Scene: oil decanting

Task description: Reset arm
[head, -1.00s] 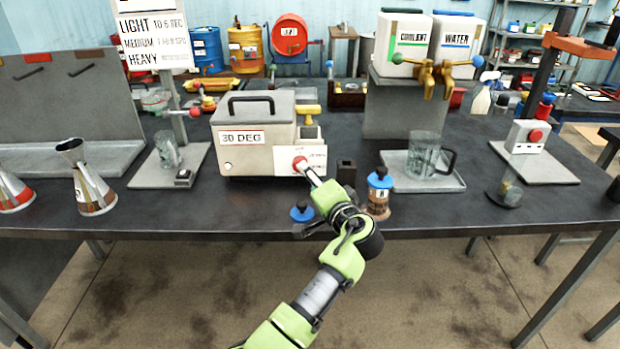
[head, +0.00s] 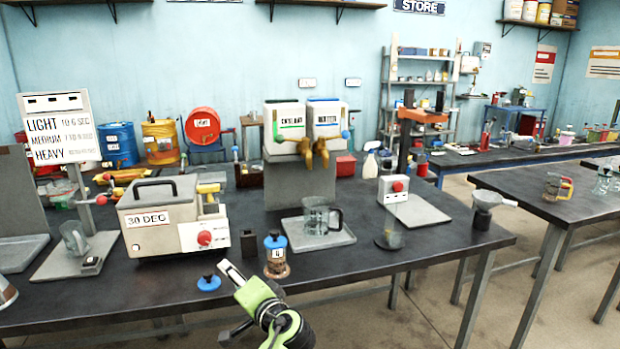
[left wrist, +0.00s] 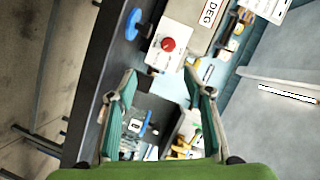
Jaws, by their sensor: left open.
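My left arm comes in at the bottom of the head view, and its gripper (head: 232,275) is above the table's front edge, just left of a small jar (head: 277,258) with a blue top and a "4" label. In the left wrist view the two teal-lined fingers (left wrist: 158,100) stand wide apart, with the gripper open and nothing clearly held. Past them are blurred table items and a red button (left wrist: 168,43) on a white box. My right gripper is in neither view.
A blue lid (head: 208,283) lies on the dark table (head: 420,262). Behind it stand the "30 DEG" box (head: 160,220), a mug (head: 318,217) on a tray under two taps, and a red-button stand (head: 393,190). A funnel (head: 487,202) is at the table's right end.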

